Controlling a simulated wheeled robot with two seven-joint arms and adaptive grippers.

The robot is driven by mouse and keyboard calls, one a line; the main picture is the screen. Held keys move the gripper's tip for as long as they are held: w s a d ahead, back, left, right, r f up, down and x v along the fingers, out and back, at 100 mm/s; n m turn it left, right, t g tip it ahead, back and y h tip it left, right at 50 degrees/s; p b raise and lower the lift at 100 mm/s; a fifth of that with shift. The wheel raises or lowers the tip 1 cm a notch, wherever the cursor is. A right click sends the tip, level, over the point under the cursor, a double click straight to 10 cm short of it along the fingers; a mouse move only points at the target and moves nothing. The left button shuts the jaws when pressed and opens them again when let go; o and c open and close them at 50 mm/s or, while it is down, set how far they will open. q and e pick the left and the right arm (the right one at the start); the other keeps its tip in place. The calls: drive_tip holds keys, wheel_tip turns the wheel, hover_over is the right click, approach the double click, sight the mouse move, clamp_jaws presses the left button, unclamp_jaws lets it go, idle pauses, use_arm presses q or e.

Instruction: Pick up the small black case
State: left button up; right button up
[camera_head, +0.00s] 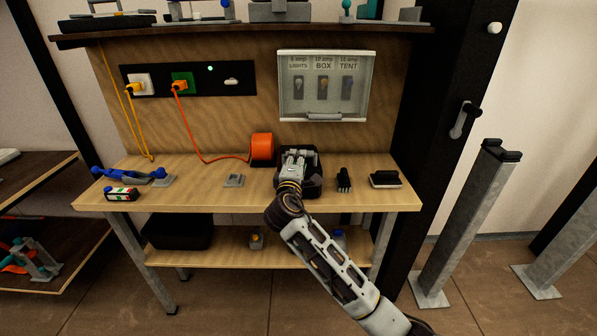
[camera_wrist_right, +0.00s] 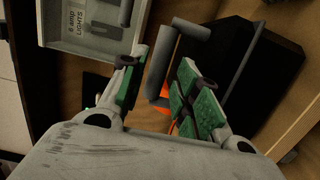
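The small black case (camera_head: 315,184) sits on the wooden table, right of centre, partly hidden behind my right gripper (camera_head: 296,155). In the right wrist view the dark case (camera_wrist_right: 284,62) fills the upper right, with a grey bar-shaped handle (camera_wrist_right: 163,62) beside it. My right gripper (camera_wrist_right: 157,82) is open there, its green-padded fingers apart on either side of the handle's near end. I cannot tell whether either finger touches the handle. My left gripper is not in view.
An orange cable reel (camera_head: 262,147) stands just left of the case. A black brush-like item (camera_head: 344,180) and a black-and-grey block (camera_head: 385,180) lie to its right. A breaker panel (camera_head: 326,86) is on the wall behind. A small grey piece (camera_head: 234,181) lies left.

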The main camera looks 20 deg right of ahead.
drive_tip(key=shift+x, duration=2.45)
drive_tip(key=shift+c, duration=0.2)
clamp_jaws()
drive_tip(key=shift+r, duration=0.15)
